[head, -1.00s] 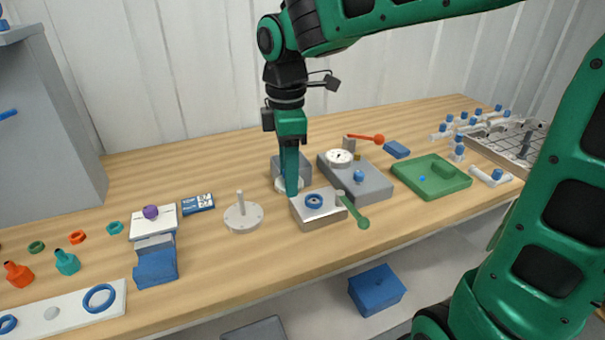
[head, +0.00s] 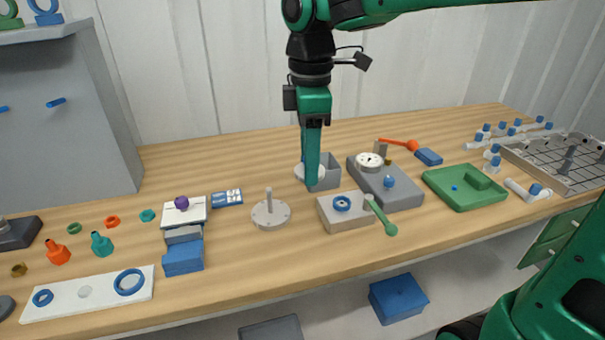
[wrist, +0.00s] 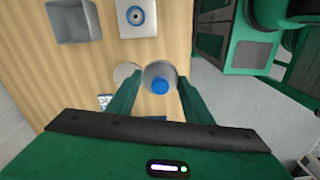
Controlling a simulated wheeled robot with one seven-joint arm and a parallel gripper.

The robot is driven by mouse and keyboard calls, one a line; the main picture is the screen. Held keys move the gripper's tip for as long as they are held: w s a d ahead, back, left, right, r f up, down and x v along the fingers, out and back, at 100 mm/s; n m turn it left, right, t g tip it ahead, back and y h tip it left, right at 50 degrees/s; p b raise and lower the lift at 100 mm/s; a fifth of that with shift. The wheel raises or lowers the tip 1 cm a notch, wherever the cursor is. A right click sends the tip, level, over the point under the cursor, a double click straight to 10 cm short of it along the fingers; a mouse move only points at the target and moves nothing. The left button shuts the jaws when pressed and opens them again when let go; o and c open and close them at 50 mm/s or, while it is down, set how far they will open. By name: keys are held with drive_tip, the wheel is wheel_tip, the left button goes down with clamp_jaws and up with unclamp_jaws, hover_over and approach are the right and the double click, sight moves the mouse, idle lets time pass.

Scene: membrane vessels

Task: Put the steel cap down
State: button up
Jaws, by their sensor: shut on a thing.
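The steel cap, a round grey piece with a blue knob (wrist: 157,84), sits between the two fingers in the wrist view. My gripper (wrist: 160,82) is shut on it. In the head view my gripper (head: 312,183) points straight down, and the pale round edge of the cap (head: 300,173) shows beside the fingers. The grey open bin (head: 331,176) appears behind the fingers there. In the wrist view the bin (wrist: 72,22) lies apart at the upper left. The cap appears held above the bench; its exact height is unclear.
The round flange with an upright peg (head: 270,214) stands left of the block with a blue ring (head: 347,214). A grey gauge block (head: 400,192) and green tray (head: 465,190) lie right. Bare wood (head: 255,265) lies in front of the flange.

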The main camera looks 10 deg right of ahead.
drive_tip(key=s+a+f, duration=0.4)
drive_tip(key=s+a, duration=0.1)
drive_tip(key=a, duration=0.3)
drive_tip(key=s+a+f, duration=0.4)
drive_tip(key=s+a, duration=0.1)
drive_tip(key=a, duration=0.3)
drive_tip(key=w+d+f, duration=0.4)
drive_tip(key=w+d, duration=0.1)
drive_tip(key=w+d+f, duration=0.2)
drive_tip(key=w, duration=0.1)
drive_tip(key=shift+w+d+f, duration=0.15)
drive_tip(key=shift+d+f, duration=0.2)
drive_tip(key=shift+d, duration=0.05)
drive_tip(key=shift+d+f, duration=0.1)
drive_tip(key=shift+f, duration=2)
drive_tip(key=o, duration=1.2)
drive_tip(key=shift+f, duration=0.1)
